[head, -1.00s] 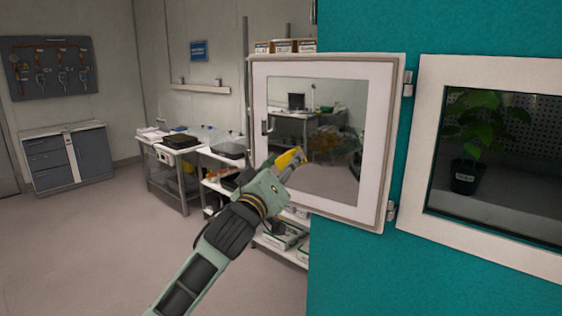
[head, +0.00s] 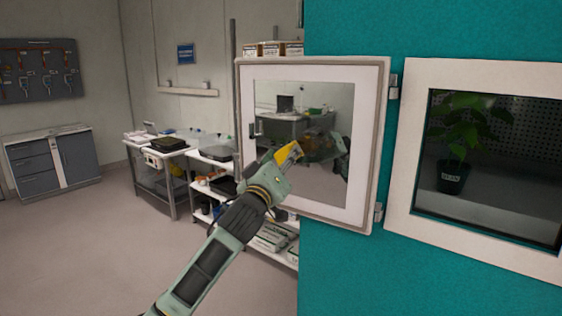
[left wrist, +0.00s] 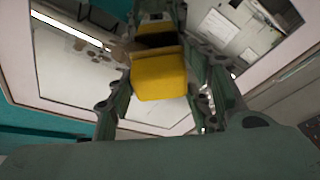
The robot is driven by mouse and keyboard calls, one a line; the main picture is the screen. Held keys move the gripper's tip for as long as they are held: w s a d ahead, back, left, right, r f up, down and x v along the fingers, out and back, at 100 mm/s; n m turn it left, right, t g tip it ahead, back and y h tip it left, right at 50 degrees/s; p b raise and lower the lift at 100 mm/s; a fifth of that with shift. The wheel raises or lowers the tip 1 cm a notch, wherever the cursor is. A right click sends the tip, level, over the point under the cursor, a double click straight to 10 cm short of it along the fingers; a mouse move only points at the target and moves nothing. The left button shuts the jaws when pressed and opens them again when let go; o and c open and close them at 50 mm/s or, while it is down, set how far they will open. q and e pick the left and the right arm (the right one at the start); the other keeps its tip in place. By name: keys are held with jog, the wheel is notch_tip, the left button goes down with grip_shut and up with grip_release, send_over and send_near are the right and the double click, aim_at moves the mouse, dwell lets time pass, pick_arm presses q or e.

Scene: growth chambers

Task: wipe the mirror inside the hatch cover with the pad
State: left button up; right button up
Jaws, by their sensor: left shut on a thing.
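The hatch cover (head: 243,110) is swung open on its hinges at the left edge of the teal wall. Its inner face shows a white frame around the mirror (head: 320,185). The mirror also shows in the left wrist view (left wrist: 75,75), with brownish smudges on it. My left gripper (head: 283,163) is shut on the yellow pad (head: 288,153). The pad also shows between the fingers in the left wrist view (left wrist: 158,75). The pad is in front of the lower middle of the mirror; I cannot tell whether it touches. My right gripper is not in view.
A window (head: 398,150) with a potted plant (head: 455,165) behind it is right of the cover. A shelf cart (head: 275,238) with boxes stands behind the cover. A table (head: 165,150) and a grey cabinet (head: 55,165) stand further left. The floor at left is clear.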

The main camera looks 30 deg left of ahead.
aim_at(332, 155)
pick_arm(q)
jog(key=shift+w, duration=1.6)
dwell(0.6)
jog(key=shift+s+d+r, duration=0.1)
jog(key=shift+s+d, duration=0.05)
jog(key=shift+d, duration=5.4)
